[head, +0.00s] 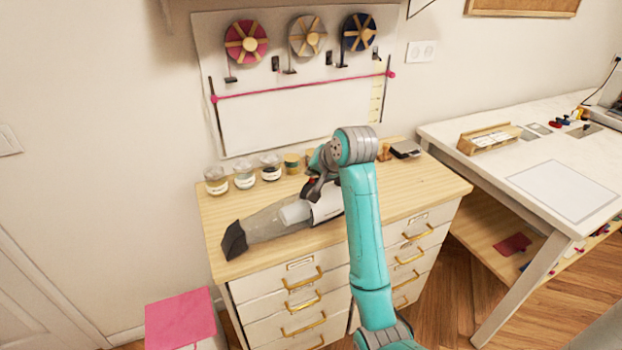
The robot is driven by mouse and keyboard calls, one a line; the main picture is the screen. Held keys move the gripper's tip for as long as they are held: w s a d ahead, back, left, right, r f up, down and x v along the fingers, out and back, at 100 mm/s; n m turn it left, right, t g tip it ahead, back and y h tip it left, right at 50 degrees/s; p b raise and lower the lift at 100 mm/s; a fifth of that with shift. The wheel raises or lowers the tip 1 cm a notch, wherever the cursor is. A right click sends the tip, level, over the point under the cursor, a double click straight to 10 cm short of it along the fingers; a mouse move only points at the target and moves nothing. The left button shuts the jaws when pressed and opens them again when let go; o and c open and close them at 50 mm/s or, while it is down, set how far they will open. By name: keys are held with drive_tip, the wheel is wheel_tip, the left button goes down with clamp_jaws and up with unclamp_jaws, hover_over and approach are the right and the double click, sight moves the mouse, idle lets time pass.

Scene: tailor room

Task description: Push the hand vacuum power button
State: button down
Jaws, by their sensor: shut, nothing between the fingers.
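The hand vacuum (270,224) lies on the wooden top of a drawer cabinet (238,266). Its dark nozzle points to the left front, and its grey and white body runs back to the right under my arm. My gripper (313,193) is shut and empty, just above the white part of the vacuum. A small red spot shows beside the gripper; I cannot tell whether it is the power button. My wrist and arm hide the vacuum's right end. I cannot tell whether the fingertips touch the vacuum.
Several small jars (244,176) stand along the cabinet's back edge, close behind the vacuum. A small dark device (405,149) lies at the back right. A white table (500,170) stands to the right, and a pink-topped block (180,318) stands at the front left.

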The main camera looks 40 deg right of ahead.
sight(313, 180)
drive_tip(key=shift+r, duration=0.25)
drive_tip(key=shift+a+r, duration=0.1)
drive_tip(key=shift+r, duration=2.95)
